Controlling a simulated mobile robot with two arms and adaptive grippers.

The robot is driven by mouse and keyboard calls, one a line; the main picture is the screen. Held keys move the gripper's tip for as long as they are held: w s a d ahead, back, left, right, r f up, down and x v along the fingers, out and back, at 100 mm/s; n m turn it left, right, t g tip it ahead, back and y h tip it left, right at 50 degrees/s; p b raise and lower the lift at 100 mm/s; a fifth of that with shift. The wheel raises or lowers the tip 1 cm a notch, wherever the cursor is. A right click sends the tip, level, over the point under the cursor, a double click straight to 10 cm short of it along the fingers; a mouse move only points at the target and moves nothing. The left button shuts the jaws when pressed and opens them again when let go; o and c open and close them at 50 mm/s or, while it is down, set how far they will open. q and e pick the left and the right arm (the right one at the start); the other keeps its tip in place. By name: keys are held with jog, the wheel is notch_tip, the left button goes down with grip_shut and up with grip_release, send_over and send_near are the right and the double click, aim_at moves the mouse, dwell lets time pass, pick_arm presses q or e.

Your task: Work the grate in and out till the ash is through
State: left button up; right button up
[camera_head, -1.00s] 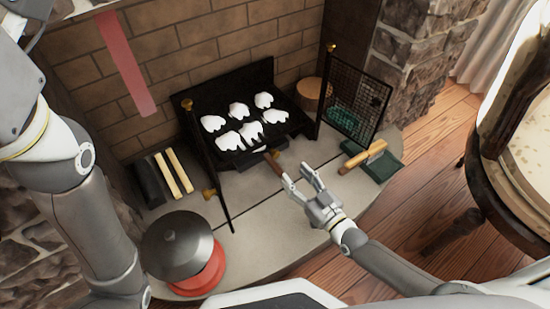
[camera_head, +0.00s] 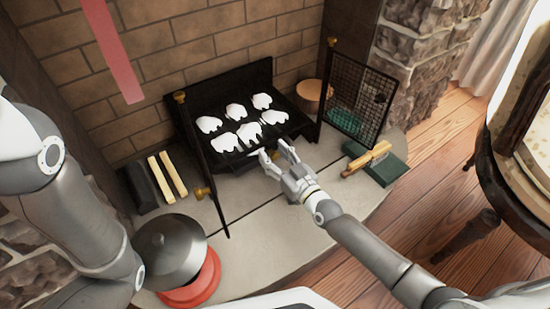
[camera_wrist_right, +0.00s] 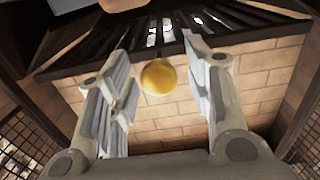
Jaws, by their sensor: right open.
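The black grate (camera_head: 252,114) sits in the brick fireplace with several white lumps (camera_head: 225,143) on it, and its dark slats (camera_wrist_right: 235,20) show at the top of the wrist view. My right gripper (camera_head: 274,150) is open at the grate's front edge. A round brass knob (camera_wrist_right: 158,75) shows between its spread fingers in the right wrist view, and no finger visibly closes on it. In the head view the gripper hides the handle. My left arm enters at the left, but its gripper is out of view.
Black mesh screens stand open; the right one (camera_head: 358,95) is beside the grate. A dark green tray (camera_head: 388,172) with a brush (camera_head: 366,160) lies right. A dark dome-shaped pot (camera_head: 170,250) on a red base (camera_head: 205,282) stands front left. The middle hearth (camera_head: 265,225) is clear.

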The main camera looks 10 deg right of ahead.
grip_shut()
jog(key=shift+p+v, duration=1.25)
jog(key=shift+v, duration=0.75)
jog(key=shift+s, duration=0.15)
jog(key=shift+f, duration=0.1)
jog(key=shift+c, duration=1.8)
grip_release()
jog(key=o, duration=0.4)
jog(key=shift+s+d, duration=0.1)
jog(key=shift+d, duration=0.05)
jog(key=shift+c, duration=0.2)
jog(key=shift+s, duration=0.1)
